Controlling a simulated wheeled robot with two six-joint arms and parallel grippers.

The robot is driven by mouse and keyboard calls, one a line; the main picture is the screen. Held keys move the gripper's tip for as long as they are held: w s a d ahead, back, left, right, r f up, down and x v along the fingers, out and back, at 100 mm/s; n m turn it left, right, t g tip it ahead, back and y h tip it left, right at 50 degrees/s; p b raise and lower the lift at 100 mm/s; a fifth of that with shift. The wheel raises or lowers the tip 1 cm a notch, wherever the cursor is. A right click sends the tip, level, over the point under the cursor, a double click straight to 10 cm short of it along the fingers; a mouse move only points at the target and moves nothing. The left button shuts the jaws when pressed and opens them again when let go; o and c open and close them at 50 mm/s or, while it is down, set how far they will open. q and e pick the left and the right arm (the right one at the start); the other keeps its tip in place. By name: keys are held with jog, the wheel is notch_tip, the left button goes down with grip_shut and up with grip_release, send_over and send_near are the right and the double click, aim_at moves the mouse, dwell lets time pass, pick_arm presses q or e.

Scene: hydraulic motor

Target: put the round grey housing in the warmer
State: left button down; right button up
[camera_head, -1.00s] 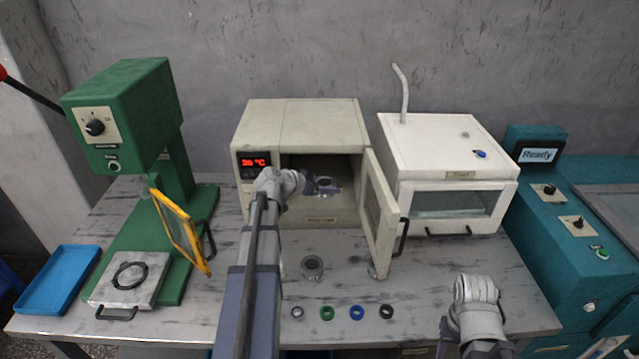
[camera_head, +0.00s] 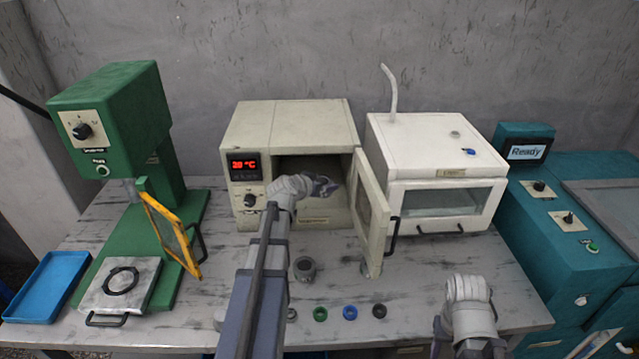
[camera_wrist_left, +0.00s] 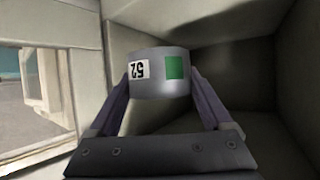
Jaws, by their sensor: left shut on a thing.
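The round grey housing (camera_wrist_left: 160,78), with a white "52" label and a green square, is between the fingers of my left gripper (camera_wrist_left: 160,90) in the left wrist view. The gripper is shut on it. In the head view my left gripper (camera_head: 322,187) reaches into the open chamber of the beige warmer (camera_head: 292,128), which has a red display. The housing is hard to make out there. The warmer's door (camera_head: 371,215) stands open on the right. My right arm is at the lower right; its fingertips are not in view.
Another grey round part (camera_head: 305,268) stands on the table before the warmer. Green (camera_head: 320,313), blue (camera_head: 350,312) and black (camera_head: 379,311) rings lie in front. A white cabinet (camera_head: 435,150) is right of the door; a green press (camera_head: 120,110) and blue tray (camera_head: 47,285) are left.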

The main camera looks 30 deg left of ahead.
pick_arm(q)
jog(key=w+a, duration=0.1)
jog(key=w, duration=0.1)
jog(key=w+a+f+b, duration=0.1)
jog(key=w+a, duration=0.1)
jog(key=w, duration=0.1)
jog(key=w+a+f+b, duration=0.1)
jog(key=w+a, duration=0.1)
jog(key=w, duration=0.1)
jog(key=shift+w+a, duration=0.1)
jog(key=shift+w, duration=0.15)
jog(key=shift+f+b, duration=0.6)
notch_tip(320, 180, down, 3)
jog(key=b, duration=0.3)
jog(key=shift+f, duration=0.15)
jog(key=shift+w+a+f+b, duration=0.1)
jog(key=shift+w+f+b, duration=0.05)
jog(key=shift+f+b, duration=0.3)
jog(key=shift+r, duration=0.2)
